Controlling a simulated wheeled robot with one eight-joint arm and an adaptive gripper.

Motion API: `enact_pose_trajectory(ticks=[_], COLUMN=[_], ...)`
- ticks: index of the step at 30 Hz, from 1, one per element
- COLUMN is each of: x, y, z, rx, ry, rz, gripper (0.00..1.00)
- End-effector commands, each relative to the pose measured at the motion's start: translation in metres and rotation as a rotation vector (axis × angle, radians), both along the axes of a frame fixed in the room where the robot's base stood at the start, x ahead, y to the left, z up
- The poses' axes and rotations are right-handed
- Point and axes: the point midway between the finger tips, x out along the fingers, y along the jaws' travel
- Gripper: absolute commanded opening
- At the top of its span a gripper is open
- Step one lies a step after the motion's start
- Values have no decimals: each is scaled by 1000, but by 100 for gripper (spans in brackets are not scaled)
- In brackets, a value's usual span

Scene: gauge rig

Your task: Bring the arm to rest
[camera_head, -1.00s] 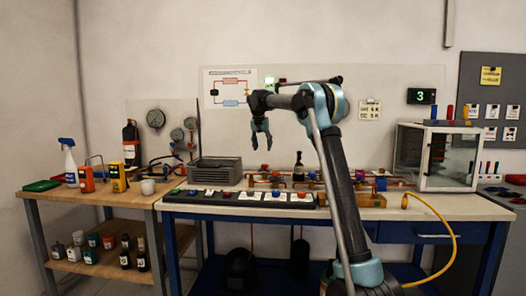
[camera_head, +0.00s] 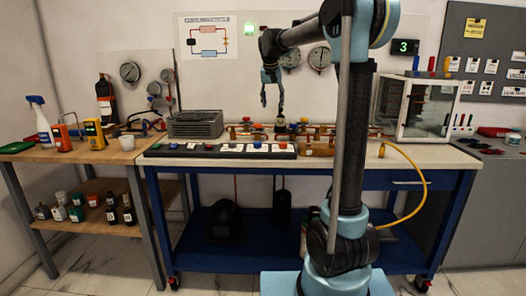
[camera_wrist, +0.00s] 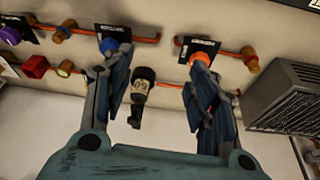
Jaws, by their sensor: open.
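My gripper (camera_head: 272,88) hangs from the raised arm, fingers pointing down, above the back part of the blue-framed workbench (camera_head: 225,160). In the wrist view my gripper (camera_wrist: 160,88) has its two fingers spread apart. A dark bottle-shaped thing with a pale label (camera_wrist: 143,88) shows between the fingers, below them; the fingers look apart from it. In the head view this dark thing (camera_head: 280,125) stands on the bench under the gripper.
Copper pipework with coloured valves (camera_head: 250,130) runs along the bench. A grey ribbed box (camera_head: 195,124) stands left, a clear-sided cabinet (camera_head: 417,108) right. A yellow hose (camera_head: 425,185) hangs over the front. A wooden side bench (camera_head: 75,152) is at left. Air above the bench is free.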

Motion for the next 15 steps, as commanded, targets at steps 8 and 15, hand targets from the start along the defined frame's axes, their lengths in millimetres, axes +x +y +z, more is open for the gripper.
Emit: enact_pose_trajectory(ticks=[8,15], x=[-89,-165], y=[-50,-84], z=[-22,-54], rx=[-1,1], ry=[29,51], rz=[24,49], gripper=[53,53])
